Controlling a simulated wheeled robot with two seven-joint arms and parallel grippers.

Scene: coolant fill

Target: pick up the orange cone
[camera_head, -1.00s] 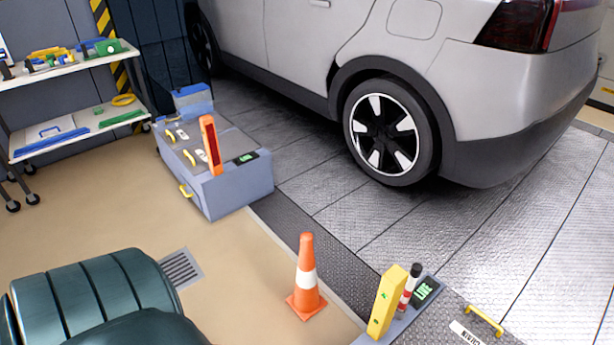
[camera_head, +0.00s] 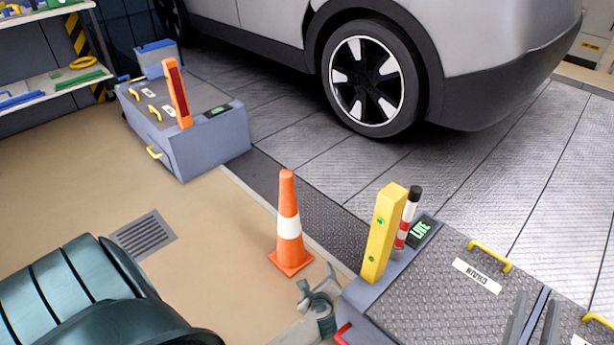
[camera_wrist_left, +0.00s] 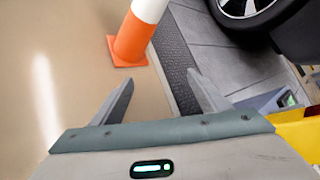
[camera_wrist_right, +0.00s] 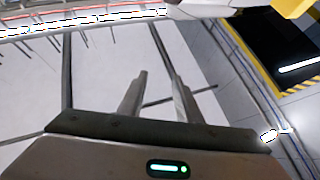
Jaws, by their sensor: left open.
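The orange cone (camera_head: 288,226) with a white band stands upright on the tan floor beside the dark ramp edge in the head view. Its lower part and base (camera_wrist_left: 133,40) show at the top of the left wrist view; its tip is out of frame there. My left gripper (camera_head: 318,284) is open and empty, just in front and to the right of the cone's base, not touching it. Its spread fingers (camera_wrist_left: 160,82) point toward the cone.
A yellow post (camera_head: 384,235) and a red-white cylinder (camera_head: 408,216) stand on a grey block right of the cone. A grey cabinet (camera_head: 195,148), a floor grate (camera_head: 143,233) and a green rounded object (camera_head: 75,300) lie left. A silver car (camera_head: 480,60) stands behind.

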